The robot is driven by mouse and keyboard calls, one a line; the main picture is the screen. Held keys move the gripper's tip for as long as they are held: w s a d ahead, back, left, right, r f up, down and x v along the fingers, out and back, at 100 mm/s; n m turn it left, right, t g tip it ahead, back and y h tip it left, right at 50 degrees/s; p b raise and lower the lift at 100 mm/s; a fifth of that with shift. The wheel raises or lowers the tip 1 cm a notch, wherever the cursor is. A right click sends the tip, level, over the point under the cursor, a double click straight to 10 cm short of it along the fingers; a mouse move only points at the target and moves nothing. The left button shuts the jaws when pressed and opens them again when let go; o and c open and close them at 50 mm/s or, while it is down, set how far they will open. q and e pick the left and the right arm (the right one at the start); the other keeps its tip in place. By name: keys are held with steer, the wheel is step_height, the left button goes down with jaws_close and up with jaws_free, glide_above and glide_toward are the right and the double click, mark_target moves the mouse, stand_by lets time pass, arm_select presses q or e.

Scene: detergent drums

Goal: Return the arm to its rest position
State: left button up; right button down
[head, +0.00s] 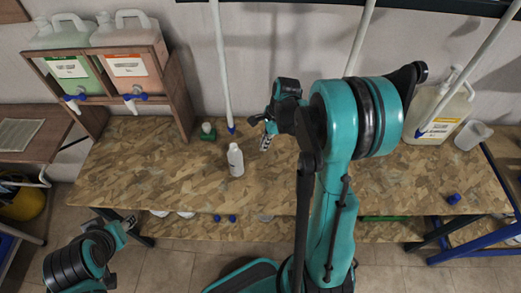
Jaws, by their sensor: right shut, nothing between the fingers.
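My right arm, teal and black, rises from the bottom centre and bends over the wooden worktop (140,160). Its gripper (266,140) is small in the picture, shut and empty, above the worktop to the right of a white bottle (236,163). It looks apart from the bottle. Part of this gripper is hidden by its own wrist. My left gripper (128,222) is at the lower left, in front of the worktop's front edge; its finger opening is too small to read.
A green cap or small bottle (207,131) stands behind the white bottle. A wooden rack (178,88) holds two drums with blue taps at left. White poles slant above the worktop.

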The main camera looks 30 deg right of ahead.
steer(key=shift+d+r, duration=0.15)
steer(key=shift+r, duration=0.4)
steer(key=shift+r, duration=0.1)
steer(key=s+a+r+n+t+h+b, duration=0.1)
steer(key=s+a+n, duration=0.4)
steer(key=n, duration=0.5)
steer(key=s+a+r+n+t+h+b, duration=0.1)
steer(key=s+a+r+n+t+b, duration=0.2)
steer(key=n, duration=0.8)
steer(key=shift+s+a+r+n+t+h, duration=0.3)
steer(key=shift+s+a+r+t, duration=0.9)
steer(key=shift+s+a+r, duration=0.75)
steer(key=shift+w+a+f, duration=0.15)
steer(key=shift+f, duration=0.1)
